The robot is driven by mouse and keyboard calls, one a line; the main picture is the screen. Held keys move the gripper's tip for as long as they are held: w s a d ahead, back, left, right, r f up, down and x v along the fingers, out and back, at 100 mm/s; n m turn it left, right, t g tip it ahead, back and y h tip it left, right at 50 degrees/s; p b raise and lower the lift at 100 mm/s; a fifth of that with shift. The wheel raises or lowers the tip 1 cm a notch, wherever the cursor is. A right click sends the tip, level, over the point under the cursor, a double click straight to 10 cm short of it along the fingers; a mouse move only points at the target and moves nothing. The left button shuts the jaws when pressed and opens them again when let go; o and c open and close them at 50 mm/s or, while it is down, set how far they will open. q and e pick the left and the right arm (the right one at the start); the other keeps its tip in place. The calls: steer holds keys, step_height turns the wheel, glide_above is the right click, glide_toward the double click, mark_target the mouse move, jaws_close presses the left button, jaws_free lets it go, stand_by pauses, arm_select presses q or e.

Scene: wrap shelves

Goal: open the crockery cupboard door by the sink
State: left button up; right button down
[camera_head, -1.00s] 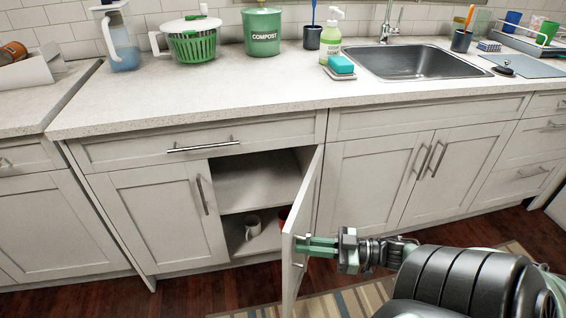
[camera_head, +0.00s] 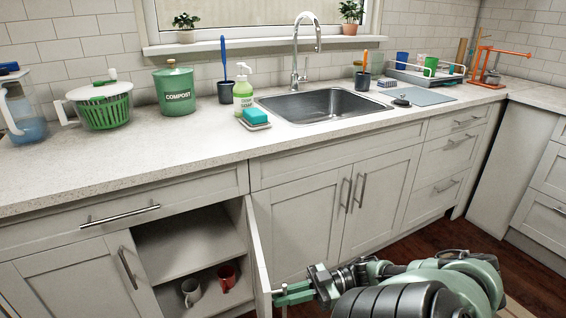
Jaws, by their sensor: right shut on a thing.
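The crockery cupboard door (camera_head: 257,262) stands swung out from the cabinet, seen nearly edge-on, left of the sink (camera_head: 328,104). My left gripper is not in view.
The closed left door (camera_head: 85,279) and a drawer (camera_head: 120,212) flank the opening. Closed doors (camera_head: 335,205) are under the sink. The counter holds a compost bin (camera_head: 176,91), salad spinner (camera_head: 101,105) and soap bottle (camera_head: 243,95). Wood floor (camera_head: 426,245) shows at the right.

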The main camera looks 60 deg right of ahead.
steer(key=c, duration=1.5)
jaws_free()
